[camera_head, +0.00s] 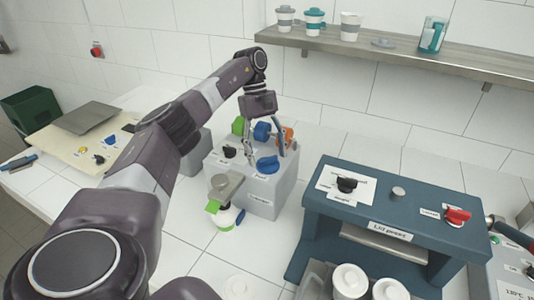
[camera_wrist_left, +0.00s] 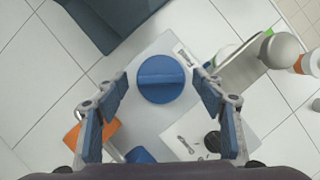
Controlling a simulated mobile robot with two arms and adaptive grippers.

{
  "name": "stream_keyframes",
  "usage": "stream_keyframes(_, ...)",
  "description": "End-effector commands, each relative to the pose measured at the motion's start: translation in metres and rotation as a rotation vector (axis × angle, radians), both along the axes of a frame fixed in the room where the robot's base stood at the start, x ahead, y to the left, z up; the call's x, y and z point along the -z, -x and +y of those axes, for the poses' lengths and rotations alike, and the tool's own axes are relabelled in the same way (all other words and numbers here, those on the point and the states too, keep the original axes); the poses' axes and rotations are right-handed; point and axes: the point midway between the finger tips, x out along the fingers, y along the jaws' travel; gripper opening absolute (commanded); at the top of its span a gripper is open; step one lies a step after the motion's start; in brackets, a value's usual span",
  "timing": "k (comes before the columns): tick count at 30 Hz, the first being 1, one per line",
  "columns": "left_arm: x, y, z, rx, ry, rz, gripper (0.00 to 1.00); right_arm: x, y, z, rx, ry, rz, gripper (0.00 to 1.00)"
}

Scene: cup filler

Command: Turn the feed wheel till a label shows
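A grey box-shaped machine (camera_head: 262,205) stands on the tiled counter in the head view, with small lettering on it. The blue feed wheel (camera_head: 268,166) is on its top, a round knob with a raised bar. In the left wrist view the wheel (camera_wrist_left: 161,92) is seen from above, its bar nearly level. My left gripper (camera_head: 265,153) points down over the wheel. Its blue-padded fingers stand apart on either side of the wheel, with clear gaps. A black knob (camera_head: 230,152) is also on the box. My right gripper is not in view.
Green (camera_head: 239,125), blue (camera_head: 262,131) and orange (camera_head: 286,135) parts stand along the box's back. A blue press (camera_head: 390,215) is to the right. A shelf (camera_head: 400,58) with cups runs above.

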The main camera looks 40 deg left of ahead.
Motion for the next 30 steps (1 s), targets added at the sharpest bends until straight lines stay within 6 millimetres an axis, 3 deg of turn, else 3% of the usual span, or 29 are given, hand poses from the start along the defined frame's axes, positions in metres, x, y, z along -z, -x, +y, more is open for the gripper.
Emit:
stream_keyframes(8, -0.002, 0.000, 0.001, -0.001, 0.000, 0.001, 0.62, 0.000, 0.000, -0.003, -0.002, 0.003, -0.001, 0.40)
stream_keyframes(19, -0.049, -0.008, 0.018, -0.003, 0.000, -0.001, 0.62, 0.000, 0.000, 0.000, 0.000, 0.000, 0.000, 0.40)
stream_keyframes(30, -0.068, -0.010, 0.026, 0.000, 0.000, 0.001, 0.62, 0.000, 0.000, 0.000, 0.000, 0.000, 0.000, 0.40)
